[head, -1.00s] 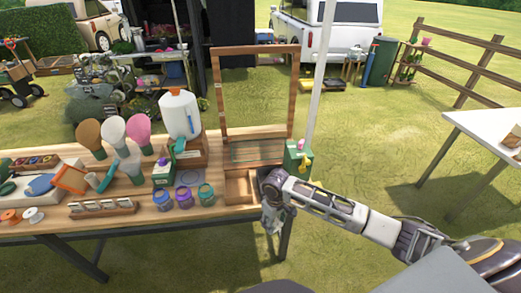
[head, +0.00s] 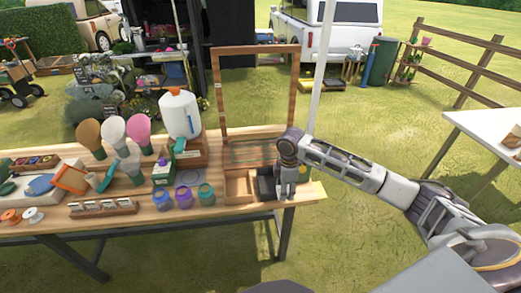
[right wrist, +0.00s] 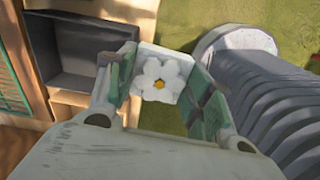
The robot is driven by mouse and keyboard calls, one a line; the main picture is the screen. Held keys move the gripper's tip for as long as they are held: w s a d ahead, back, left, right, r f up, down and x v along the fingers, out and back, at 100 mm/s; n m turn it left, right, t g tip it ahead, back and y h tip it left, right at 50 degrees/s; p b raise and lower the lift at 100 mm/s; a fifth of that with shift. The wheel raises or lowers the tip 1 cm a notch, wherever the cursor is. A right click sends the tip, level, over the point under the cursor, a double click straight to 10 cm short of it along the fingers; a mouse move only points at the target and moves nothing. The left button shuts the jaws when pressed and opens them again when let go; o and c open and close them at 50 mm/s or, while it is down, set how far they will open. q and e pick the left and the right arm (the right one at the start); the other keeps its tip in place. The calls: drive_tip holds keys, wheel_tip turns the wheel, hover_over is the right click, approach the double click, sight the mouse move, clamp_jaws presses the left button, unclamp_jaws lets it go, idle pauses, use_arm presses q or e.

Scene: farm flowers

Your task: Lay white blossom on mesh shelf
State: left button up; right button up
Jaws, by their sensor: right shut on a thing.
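The white blossom (right wrist: 160,78) has a yellow centre and sits between the fingers of my right gripper (right wrist: 158,92) in the right wrist view, with a pale square piece behind it. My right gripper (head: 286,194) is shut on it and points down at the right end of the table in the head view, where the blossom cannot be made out. The mesh shelf (head: 252,152) is a greenish mesh in a wooden frame, left of and behind the gripper. Part of its green mesh shows at the left edge of the right wrist view (right wrist: 10,85). My left gripper is out of view.
A dark tray (head: 266,187) and a wooden compartment (head: 238,188) lie beside the gripper, in front of the mesh. An upright wooden frame (head: 222,100) rises behind. Jars (head: 184,197), a white jug (head: 180,115) and coloured paddles stand to the left.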

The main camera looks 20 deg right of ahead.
drive_tip(key=w+d+r+n, duration=0.2)
drive_tip(key=d+r+n, duration=0.1)
drive_tip(key=r+n, duration=0.2)
drive_tip(key=shift+w+d+r, duration=0.15)
drive_tip(key=shift+w+r, duration=0.1)
drive_tip(key=shift+r, duration=0.2)
